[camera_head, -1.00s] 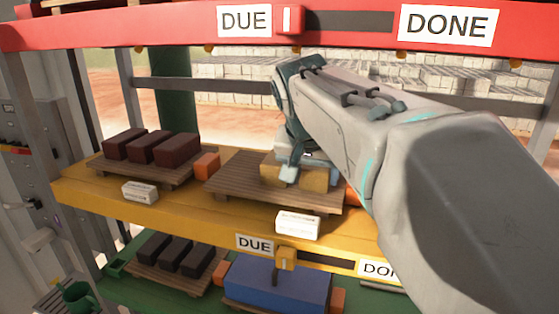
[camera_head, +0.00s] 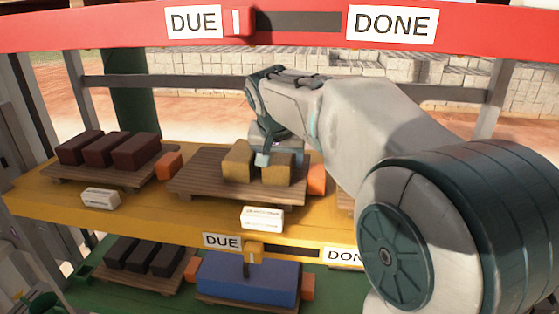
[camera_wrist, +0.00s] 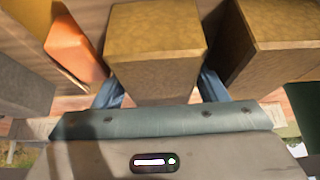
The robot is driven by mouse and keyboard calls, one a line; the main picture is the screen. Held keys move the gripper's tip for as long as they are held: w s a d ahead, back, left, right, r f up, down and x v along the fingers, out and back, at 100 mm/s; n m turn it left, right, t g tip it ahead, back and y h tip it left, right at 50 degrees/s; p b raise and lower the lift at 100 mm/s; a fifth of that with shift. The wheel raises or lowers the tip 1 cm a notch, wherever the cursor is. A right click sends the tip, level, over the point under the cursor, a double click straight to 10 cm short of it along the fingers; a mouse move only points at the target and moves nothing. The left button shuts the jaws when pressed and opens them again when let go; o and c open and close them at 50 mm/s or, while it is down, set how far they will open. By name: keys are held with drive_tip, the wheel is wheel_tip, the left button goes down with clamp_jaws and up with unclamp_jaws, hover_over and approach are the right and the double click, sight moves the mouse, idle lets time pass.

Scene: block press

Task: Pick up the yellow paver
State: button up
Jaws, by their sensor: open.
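Two yellow pavers stand side by side on a wooden pallet (camera_head: 205,180) on the yellow shelf. The right paver (camera_head: 272,174) is next to an orange block, and the left paver (camera_head: 238,161) is fully in view. My gripper (camera_head: 272,152) reaches down from behind onto the right paver. In the wrist view my open gripper (camera_wrist: 160,92) has one blue finger on each side of that paver (camera_wrist: 155,45). One finger is in the gap beside the other paver (camera_wrist: 275,30). Whether the fingers touch the paver is unclear.
Orange blocks (camera_head: 316,179) flank the pallet. Dark red pavers (camera_head: 134,150) sit on a pallet to the left. The red beam (camera_head: 100,30) crosses above my arm. A blue block (camera_head: 250,280) is on the green shelf below.

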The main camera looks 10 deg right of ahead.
drive_tip(key=shift+f+b, duration=0.25)
drive_tip(key=shift+b, duration=0.05)
idle(0.4)
drive_tip(key=shift+r, duration=0.1)
drive_tip(key=c, duration=1.4)
